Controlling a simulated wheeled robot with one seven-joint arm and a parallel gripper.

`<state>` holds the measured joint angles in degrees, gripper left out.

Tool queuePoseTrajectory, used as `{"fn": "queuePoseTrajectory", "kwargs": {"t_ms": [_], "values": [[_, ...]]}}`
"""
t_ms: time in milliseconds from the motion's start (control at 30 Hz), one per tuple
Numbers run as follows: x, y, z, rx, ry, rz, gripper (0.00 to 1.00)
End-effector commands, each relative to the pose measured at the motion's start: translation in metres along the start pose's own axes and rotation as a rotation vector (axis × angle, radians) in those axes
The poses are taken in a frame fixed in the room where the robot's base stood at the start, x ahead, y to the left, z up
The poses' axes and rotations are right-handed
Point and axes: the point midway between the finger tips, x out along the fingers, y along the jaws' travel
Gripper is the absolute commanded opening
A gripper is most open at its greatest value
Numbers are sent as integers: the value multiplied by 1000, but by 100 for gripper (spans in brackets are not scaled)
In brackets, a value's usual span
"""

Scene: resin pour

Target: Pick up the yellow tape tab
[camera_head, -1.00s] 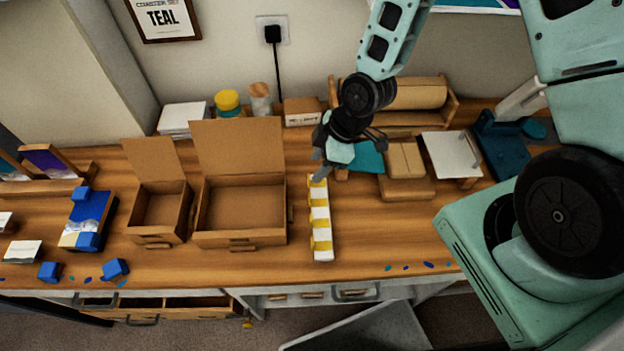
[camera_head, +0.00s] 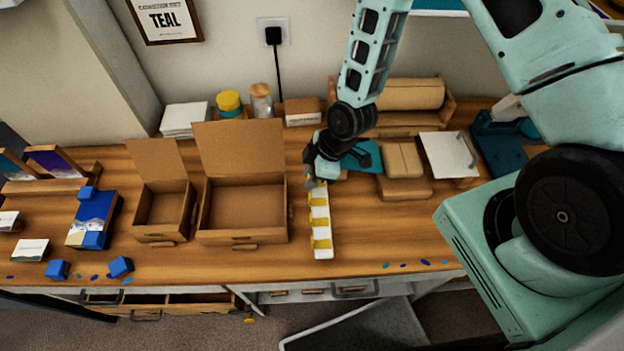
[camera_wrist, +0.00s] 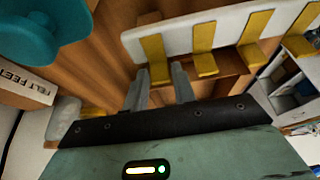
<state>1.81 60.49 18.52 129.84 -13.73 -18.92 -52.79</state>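A white strip (camera_head: 321,232) with several yellow tape tabs lies on the bench, right of the larger open box. In the wrist view the strip (camera_wrist: 215,32) runs across the top, and each tab folds out over its near edge. My gripper (camera_wrist: 160,88) is open and empty, its two grey fingers on either side of the leftmost yellow tape tab (camera_wrist: 154,55) on the strip. I cannot tell whether they touch it. In the head view my gripper (camera_head: 316,183) is over the strip's far end and hides the tab there.
Two open cardboard boxes stand left of the strip, the larger (camera_head: 243,212) close beside it. Brown packs (camera_head: 404,160) and a white board (camera_head: 447,155) lie to the right. A FELT FEET box (camera_wrist: 25,88) shows in the wrist view.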

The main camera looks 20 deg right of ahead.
Motion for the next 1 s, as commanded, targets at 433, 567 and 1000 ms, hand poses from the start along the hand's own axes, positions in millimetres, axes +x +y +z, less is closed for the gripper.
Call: {"fn": "queuePoseTrajectory", "kwargs": {"t_ms": [433,567,1000], "values": [[0,0,0,0,0,0,5],[-3,0,-2,0,1,1,5],[-44,1,-18,-2,2,3,5]]}}
